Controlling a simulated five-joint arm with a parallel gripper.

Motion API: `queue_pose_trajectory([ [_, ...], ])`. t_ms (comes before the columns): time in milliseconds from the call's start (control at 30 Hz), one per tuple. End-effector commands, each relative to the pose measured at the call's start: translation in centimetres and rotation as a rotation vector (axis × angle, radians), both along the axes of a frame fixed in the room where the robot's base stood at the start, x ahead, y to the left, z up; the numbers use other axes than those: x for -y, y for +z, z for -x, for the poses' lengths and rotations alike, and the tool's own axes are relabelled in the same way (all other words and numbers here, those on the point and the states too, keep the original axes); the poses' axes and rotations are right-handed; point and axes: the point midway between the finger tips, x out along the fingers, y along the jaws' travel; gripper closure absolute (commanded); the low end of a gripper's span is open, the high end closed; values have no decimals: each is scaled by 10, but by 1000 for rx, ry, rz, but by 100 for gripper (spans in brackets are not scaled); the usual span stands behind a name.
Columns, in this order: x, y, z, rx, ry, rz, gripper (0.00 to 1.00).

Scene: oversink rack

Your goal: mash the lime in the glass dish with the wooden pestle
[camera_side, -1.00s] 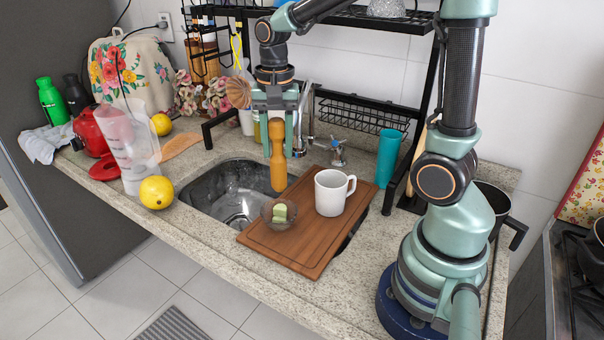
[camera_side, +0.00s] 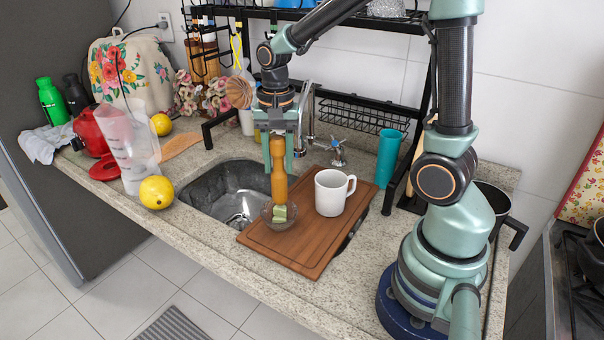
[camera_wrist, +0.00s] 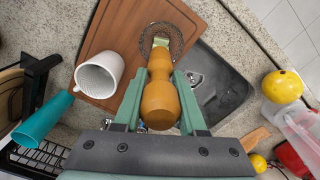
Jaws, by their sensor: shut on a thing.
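My gripper (camera_side: 278,146) is shut on the wooden pestle (camera_side: 279,184) and holds it upright. The pestle's lower end is at the glass dish (camera_side: 268,218), over or against the green lime (camera_side: 280,213); I cannot tell if they touch. The dish sits on the brown wooden board (camera_side: 305,255). In the wrist view the pestle (camera_wrist: 160,100) lies between my gripper's fingers (camera_wrist: 160,112). It points at the glass dish (camera_wrist: 178,42), where a bit of lime (camera_wrist: 160,42) shows past its end.
A white mug (camera_side: 330,195) stands on the board close right of the dish. The sink basin (camera_side: 225,185) is open to the left. A teal cup (camera_side: 388,158) and the black rack (camera_side: 420,90) stand behind. A yellow lemon (camera_side: 156,192) lies at the front left.

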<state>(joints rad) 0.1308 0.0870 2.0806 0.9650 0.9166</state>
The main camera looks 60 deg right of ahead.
Motion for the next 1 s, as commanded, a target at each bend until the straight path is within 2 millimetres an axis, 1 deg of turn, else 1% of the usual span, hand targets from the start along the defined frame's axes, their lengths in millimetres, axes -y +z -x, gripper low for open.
queue_pose_trajectory([
  [267, 0, 0, 0, 0, 0, 0, 100],
  [1000, 0, -13, 0, -1, 0, 0, 100],
])
